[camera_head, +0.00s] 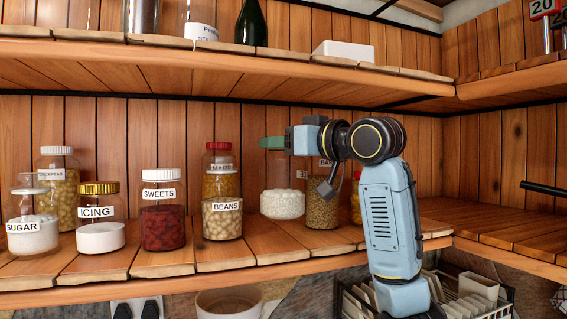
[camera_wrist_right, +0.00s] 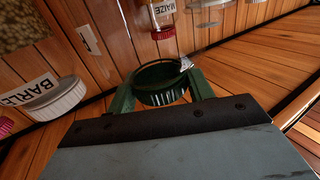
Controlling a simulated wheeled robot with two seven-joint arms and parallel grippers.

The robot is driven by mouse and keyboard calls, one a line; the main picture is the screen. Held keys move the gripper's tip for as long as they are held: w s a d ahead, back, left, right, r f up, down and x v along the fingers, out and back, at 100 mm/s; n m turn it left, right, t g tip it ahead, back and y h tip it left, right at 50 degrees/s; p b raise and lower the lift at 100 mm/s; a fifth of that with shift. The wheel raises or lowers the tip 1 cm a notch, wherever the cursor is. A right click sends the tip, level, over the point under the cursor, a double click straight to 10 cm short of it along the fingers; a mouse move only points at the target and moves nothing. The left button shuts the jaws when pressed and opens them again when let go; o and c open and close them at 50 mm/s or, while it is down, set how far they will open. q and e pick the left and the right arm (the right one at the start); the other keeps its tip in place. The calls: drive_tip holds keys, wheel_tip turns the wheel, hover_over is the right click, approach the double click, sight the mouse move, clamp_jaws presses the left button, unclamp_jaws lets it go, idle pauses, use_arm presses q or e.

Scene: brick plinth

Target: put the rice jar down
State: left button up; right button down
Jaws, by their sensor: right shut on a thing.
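The rice jar (camera_head: 283,204) is a clear jar with white grains in its lower part, in the middle of the lower shelf area in the head view. My right gripper (camera_head: 271,142) is above it, its green fingers shut around the jar's dark green lid (camera_wrist_right: 161,84), which shows between the fingers in the wrist view. The jar looks upright. I cannot tell whether its base touches the shelf or hangs just above it. Its label is mostly hidden. My left gripper is not in view.
The beans jar (camera_head: 222,219) stands left of the rice jar, with a red-lidded jar (camera_head: 220,157) behind it. A jar of greenish grains (camera_head: 322,208) stands close on the right. Sweets (camera_head: 162,212), icing (camera_head: 100,237) and sugar jars (camera_head: 32,236) stand farther left. The upper shelf (camera_head: 250,64) runs overhead.

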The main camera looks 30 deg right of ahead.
sight(283, 164)
drive_tip(key=shift+f, duration=1.4)
drive_tip(key=shift+w+d+f+p, duration=0.1)
drive_tip(key=shift+f+p, duration=0.35)
drive_tip(key=shift+p, duration=0.1)
drive_tip(key=shift+f, duration=0.1)
drive_tip(key=shift+f, duration=0.15)
drive_tip(key=c, duration=0.6)
unclamp_jaws()
